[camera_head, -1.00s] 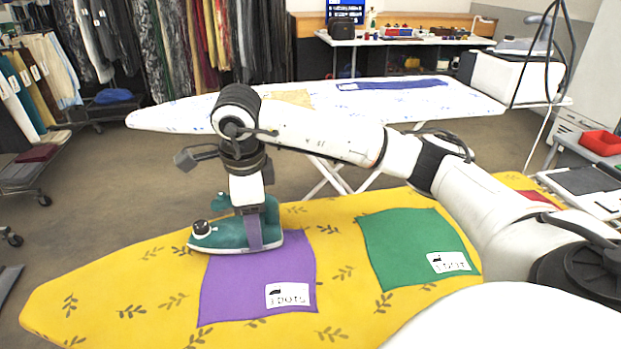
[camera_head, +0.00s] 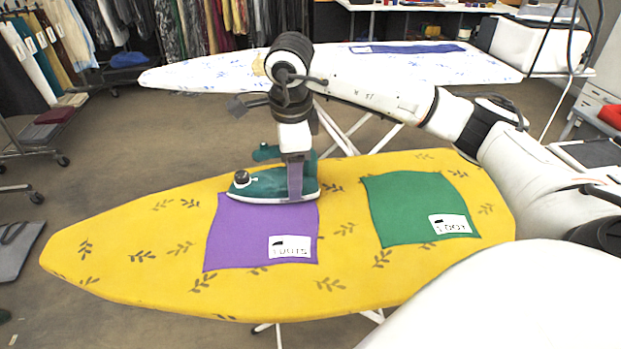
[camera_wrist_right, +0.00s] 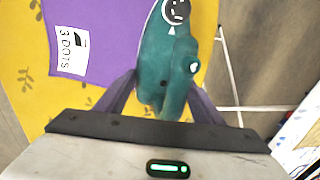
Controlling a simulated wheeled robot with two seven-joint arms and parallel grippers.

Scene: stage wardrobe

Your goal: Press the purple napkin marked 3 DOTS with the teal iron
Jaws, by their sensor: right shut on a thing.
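The purple napkin (camera_head: 258,232) lies on the yellow ironing board. Its label (camera_wrist_right: 69,50) reads 3 DOTS in the right wrist view. The teal iron (camera_head: 262,186) is at the napkin's far edge, sole down, its nose to the left. It overlaps that edge in the head view; I cannot tell if its sole touches the cloth. My right gripper (camera_head: 296,180) is shut on the iron, whose teal body (camera_wrist_right: 168,62) shows between the fingers in the right wrist view. My left gripper is not in view.
A green napkin (camera_head: 415,205) with a label lies right of the purple one on the yellow board (camera_head: 130,265). A white ironing board (camera_head: 200,77) with a blue cloth (camera_head: 405,48) stands behind. Clothes racks stand at the back left. The yellow board's left end is clear.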

